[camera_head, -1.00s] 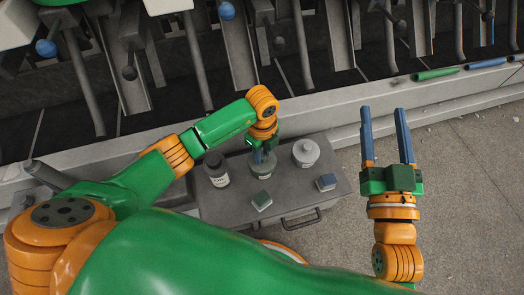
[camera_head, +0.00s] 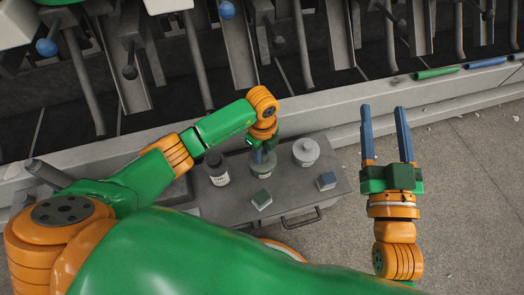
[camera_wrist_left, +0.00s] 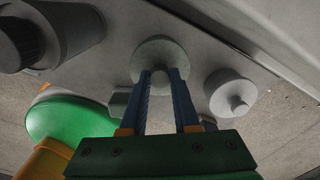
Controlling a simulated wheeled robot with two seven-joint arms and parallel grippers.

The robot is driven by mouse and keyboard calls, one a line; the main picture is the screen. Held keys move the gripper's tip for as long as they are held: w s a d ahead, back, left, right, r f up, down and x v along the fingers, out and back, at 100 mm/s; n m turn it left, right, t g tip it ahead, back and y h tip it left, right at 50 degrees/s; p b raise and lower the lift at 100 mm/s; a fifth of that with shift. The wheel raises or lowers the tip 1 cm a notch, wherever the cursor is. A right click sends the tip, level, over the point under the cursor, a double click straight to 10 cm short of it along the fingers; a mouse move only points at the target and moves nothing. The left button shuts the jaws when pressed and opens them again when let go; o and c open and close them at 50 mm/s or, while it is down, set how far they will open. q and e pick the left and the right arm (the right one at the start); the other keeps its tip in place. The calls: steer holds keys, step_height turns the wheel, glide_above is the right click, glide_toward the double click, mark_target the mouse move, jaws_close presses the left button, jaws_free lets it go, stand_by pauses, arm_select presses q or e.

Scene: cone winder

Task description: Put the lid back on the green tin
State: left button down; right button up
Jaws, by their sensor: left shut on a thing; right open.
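The green tin (camera_head: 262,174) stands on the grey cart top, its pale label facing me. My left gripper (camera_head: 262,156) points down over it, with the tin's upper part partly hidden behind the fingers. In the left wrist view a round grey-green lid (camera_wrist_left: 160,52) lies at the fingertips of my left gripper (camera_wrist_left: 163,74). The gripper is shut on the lid, though the grip point is mostly hidden. I cannot tell whether the lid touches the tin's rim. My right gripper (camera_head: 384,110) is open and empty, right of the cart.
A dark-capped bottle (camera_head: 216,170) stands left of the tin, and a pale lidded jar (camera_head: 305,152) stands right. The winder machine's ledge (camera_head: 345,103) runs behind.

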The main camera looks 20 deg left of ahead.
stand_by(0.4)
arm_select(q)
steer(key=shift+c, duration=0.5)
jaws_free()
steer(key=shift+r, duration=0.1)
step_height(320, 180, up, 7)
steer(key=p, duration=0.7)
steer(key=shift+p, duration=0.35)
jaws_close()
stand_by(0.7)
steer(key=shift+f, duration=0.2)
